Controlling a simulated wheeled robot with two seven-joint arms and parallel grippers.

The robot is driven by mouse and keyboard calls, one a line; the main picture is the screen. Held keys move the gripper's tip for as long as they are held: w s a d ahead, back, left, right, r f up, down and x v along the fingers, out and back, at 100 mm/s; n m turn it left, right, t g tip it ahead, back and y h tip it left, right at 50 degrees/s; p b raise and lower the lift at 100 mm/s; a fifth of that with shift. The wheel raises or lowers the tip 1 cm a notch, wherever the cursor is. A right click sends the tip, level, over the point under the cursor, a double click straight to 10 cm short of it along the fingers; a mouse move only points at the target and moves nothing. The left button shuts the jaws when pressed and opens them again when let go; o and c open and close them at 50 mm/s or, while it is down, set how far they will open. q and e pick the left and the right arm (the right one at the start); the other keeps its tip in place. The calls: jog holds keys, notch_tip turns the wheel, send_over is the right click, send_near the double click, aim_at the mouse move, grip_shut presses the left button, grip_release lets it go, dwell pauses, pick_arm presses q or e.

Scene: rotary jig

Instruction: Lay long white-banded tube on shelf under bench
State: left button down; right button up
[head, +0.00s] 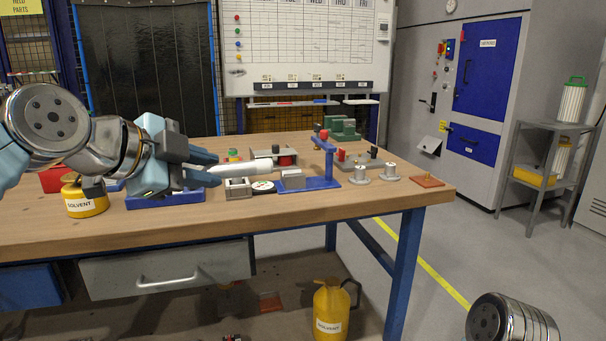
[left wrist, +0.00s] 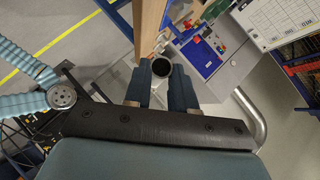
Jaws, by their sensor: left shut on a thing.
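My left gripper (head: 208,174) is above the back left part of the workbench (head: 330,208), its blue fingers pointing right. It is shut on a white tube (head: 236,168), which sticks out to the right of the fingers and looks roughly level. The rest of the tube is hidden by the gripper. In the left wrist view the dark round end of the tube (left wrist: 162,67) shows between the blue fingers (left wrist: 160,88). The brown shelf under the bench (head: 180,318) shows partly, below the grey drawer. My right gripper is out of view.
A yellow solvent can (head: 331,312) stands low under the bench's right part, and a flat reddish thing (head: 271,302) lies to its left. The grey drawer (head: 165,271) hangs above the shelf. A blue fixture (head: 325,165) and small parts crowd the benchtop.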

pick_arm(q)
jog(key=w+a+f+n+y, duration=0.1)
jog(key=w+f+n+y, duration=0.1)
jog(key=f, duration=1.5)
jog(key=w+a+f+n+t+y, duration=0.1)
jog(key=w+a+f+n+y, duration=0.1)
jog(key=f, duration=1.5)
jog(key=w+a+f+n+t+y, duration=0.1)
jog(key=w+a+f+n+y, duration=0.1)
jog(key=f, duration=1.5)
jog(key=shift+w+n+y, duration=0.3)
jog(key=shift+w+y, duration=0.1)
jog(key=shift+y, duration=0.1)
jog(key=shift+w+a+r, duration=0.1)
jog(key=shift+a+r, duration=0.1)
jog(key=shift+a, duration=0.05)
